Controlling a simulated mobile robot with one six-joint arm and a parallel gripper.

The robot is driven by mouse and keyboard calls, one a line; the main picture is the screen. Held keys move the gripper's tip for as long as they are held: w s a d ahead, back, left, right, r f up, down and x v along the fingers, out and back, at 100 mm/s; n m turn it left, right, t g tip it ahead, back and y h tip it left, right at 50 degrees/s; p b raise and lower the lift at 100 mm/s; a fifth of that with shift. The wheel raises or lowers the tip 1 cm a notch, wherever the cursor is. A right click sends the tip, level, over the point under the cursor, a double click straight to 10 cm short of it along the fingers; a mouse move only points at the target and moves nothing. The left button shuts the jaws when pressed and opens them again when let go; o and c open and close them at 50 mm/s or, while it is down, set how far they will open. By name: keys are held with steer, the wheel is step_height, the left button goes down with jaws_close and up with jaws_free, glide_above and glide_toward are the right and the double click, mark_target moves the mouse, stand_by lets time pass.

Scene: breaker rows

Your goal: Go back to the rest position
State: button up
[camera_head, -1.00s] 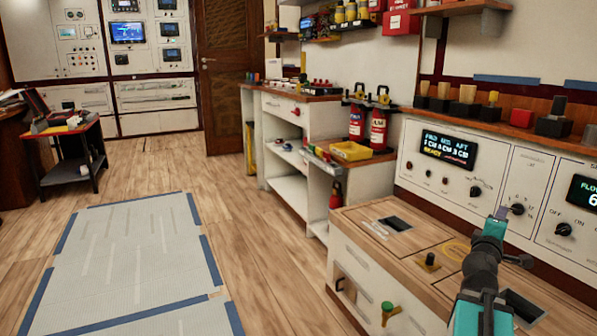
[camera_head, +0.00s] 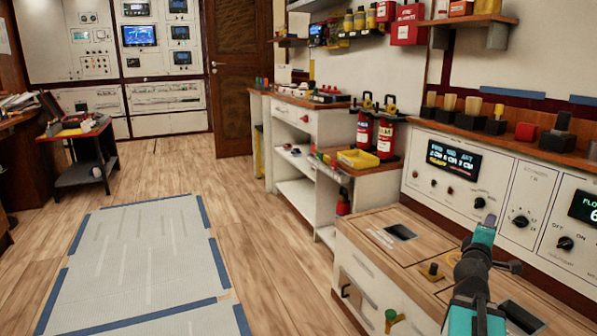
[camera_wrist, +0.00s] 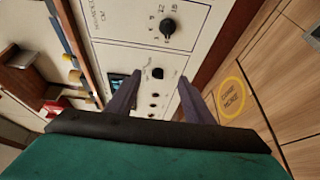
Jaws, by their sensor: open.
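My gripper (camera_head: 489,221) is at the lower right of the head view, above the wooden-topped bench and in front of the control panel (camera_head: 520,190). In the wrist view its two dark fingers (camera_wrist: 160,98) stand wide apart with nothing between them. Past the fingers, the wrist view shows the panel face (camera_wrist: 140,55) with a black knob (camera_wrist: 168,28) and smaller knobs. The fingers appear apart from the panel. My teal arm rises from the bottom edge of the head view and hides part of the bench.
A small dark cart (camera_head: 83,150) is at left. The taped floor mat (camera_head: 140,255) is clear.

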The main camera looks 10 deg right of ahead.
steer(key=w+a+f+n+y+p, duration=0.1)
steer(key=w+a+f+y+p, duration=0.2)
steer(key=a+p, duration=0.35)
steer(key=w+a+f+n+y+p, duration=0.1)
steer(key=w+a+f+p, duration=0.2)
steer(key=w+a+p, duration=0.3)
steer(key=s+a+f+g+y+p, duration=0.25)
steer(key=a+f+p, duration=0.25)
steer(key=a+p, duration=0.25)
steer(key=s+a+f+g+y+p, duration=0.1)
steer(key=s+a+f+p, duration=0.2)
steer(key=a+f+p, duration=0.4)
steer(key=s+a+f+m+g+y+p, duration=0.1)
steer(key=s+a+f+m+g+p, duration=0.2)
steer(key=s+a, duration=0.4)
steer(key=s+a+f+g+y+p, duration=0.25)
steer(key=s+a+p, duration=0.35)
steer(key=s, duration=0.3)
steer(key=s+a+m+g+y+p, duration=0.1)
steer(key=s+a+m+g, duration=0.2)
steer(key=s, duration=0.7)
steer(key=s+a+f+m+g+y+p, duration=0.1)
steer(key=s+a+m+g, duration=0.3)
steer(key=s, duration=0.6)
steer(key=shift+s+a+f+g+p, duration=0.15)
steer(key=shift+a+f+g+p, duration=0.2)
steer(key=shift+a, duration=0.6)
